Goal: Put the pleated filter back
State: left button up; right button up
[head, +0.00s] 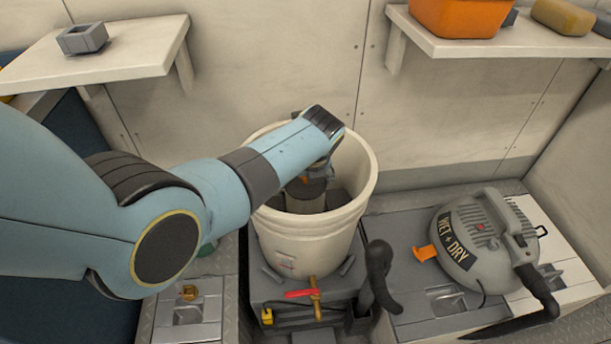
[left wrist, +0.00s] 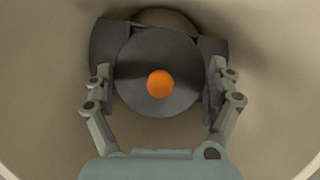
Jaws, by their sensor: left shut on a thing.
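My left gripper (head: 318,178) reaches down into a white bucket (head: 310,245) and is shut on a dark round-topped part with an orange centre, which I take to be the pleated filter (head: 305,196). In the left wrist view the dark disc (left wrist: 135,85) sits between the two fingers, with its orange knob facing the camera. Its sides and lower end are mostly hidden, so I cannot tell whether it touches the bucket floor. A grey vacuum head marked WET + DRY (head: 470,245) rests to the right of the bucket. My right gripper is not in view.
The bucket stands on a dark grey base with a red-handled valve (head: 300,293) in front. A black curved hose-like piece (head: 380,275) stands beside it. Shelves hang at both upper sides; the left holds a grey block (head: 82,39), the right an orange bin (head: 460,15).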

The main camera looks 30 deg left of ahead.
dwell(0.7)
pick_arm(q)
jog(key=o, duration=0.9)
